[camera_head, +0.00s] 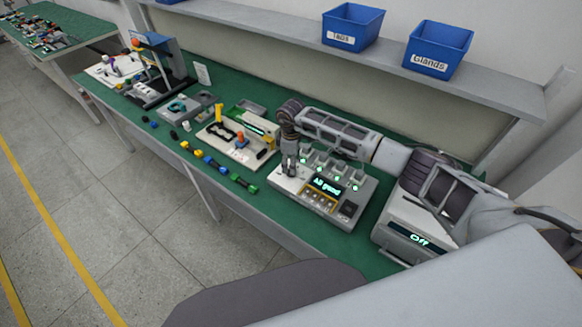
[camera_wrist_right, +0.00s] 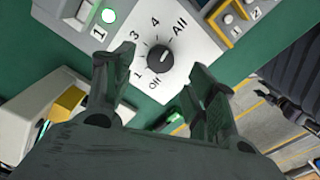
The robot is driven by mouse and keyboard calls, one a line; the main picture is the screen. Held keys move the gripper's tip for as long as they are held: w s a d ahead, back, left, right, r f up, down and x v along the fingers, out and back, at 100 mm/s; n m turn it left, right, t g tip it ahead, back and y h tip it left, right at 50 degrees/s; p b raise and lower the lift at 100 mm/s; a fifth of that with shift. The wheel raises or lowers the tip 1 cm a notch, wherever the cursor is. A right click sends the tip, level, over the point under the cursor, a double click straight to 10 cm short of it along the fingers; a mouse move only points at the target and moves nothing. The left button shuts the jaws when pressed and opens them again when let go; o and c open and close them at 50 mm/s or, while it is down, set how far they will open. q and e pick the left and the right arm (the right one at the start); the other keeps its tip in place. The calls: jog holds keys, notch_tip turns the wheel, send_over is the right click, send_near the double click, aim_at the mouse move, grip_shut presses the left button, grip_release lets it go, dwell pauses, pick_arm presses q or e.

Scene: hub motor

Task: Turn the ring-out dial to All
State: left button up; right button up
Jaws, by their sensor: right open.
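The dial belongs to the tester box (camera_head: 346,211), whose screen reads "All good" in the head view. My right gripper (camera_wrist_right: 152,78) is open, with one finger on each side of the dial; I cannot tell if they touch it. In the head view the right gripper (camera_head: 289,166) hides the dial. My left gripper is not in view.
A grey device (camera_head: 405,236) with an "Off" screen stands right of the tester. A white fixture (camera_head: 219,136) and several coloured connectors (camera_head: 209,162) lie to its left. Blue bins (camera_head: 438,50) stand on the shelf above. Bare green mat (camera_head: 275,202) lies in front of the tester.

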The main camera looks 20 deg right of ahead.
notch_tip(320, 180, up, 7)
jog(key=shift+r, duration=0.2)
jog(key=shift+f, duration=0.1)
dwell(2.4)
